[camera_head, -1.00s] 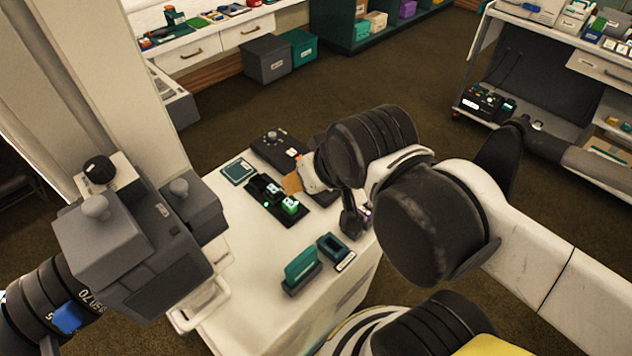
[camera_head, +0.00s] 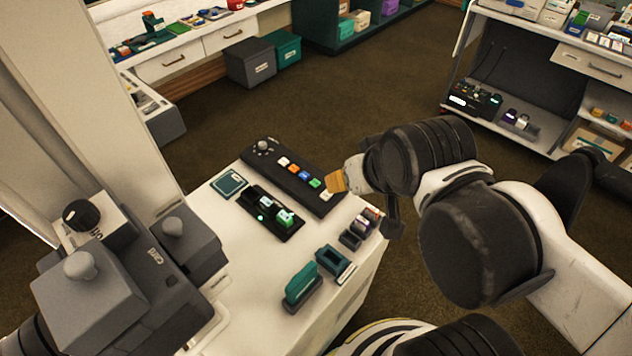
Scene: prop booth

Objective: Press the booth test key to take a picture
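A long black control panel (camera_head: 262,160) lies on the white table, with a round knob at its far left end. Along it is a row of small coloured keys: white, orange (camera_head: 293,169), blue (camera_head: 304,175), green (camera_head: 315,183) and, at the near right end, a pale key (camera_head: 326,195). I cannot read which one is the booth test key. My gripper (camera_head: 338,181), with a tan fingertip pad, is beside the panel's right end, close to the green and pale keys. Contact cannot be judged. The arm hides most of the gripper, so its opening does not show.
A black holder (camera_head: 253,206) with a green light and small blocks stands before the panel. A teal flat pad (camera_head: 229,184), teal stapler-like item (camera_head: 301,283) and teal open box (camera_head: 331,260) share the white table (camera_head: 237,270). Grey equipment with knobs (camera_head: 121,284) stands at left.

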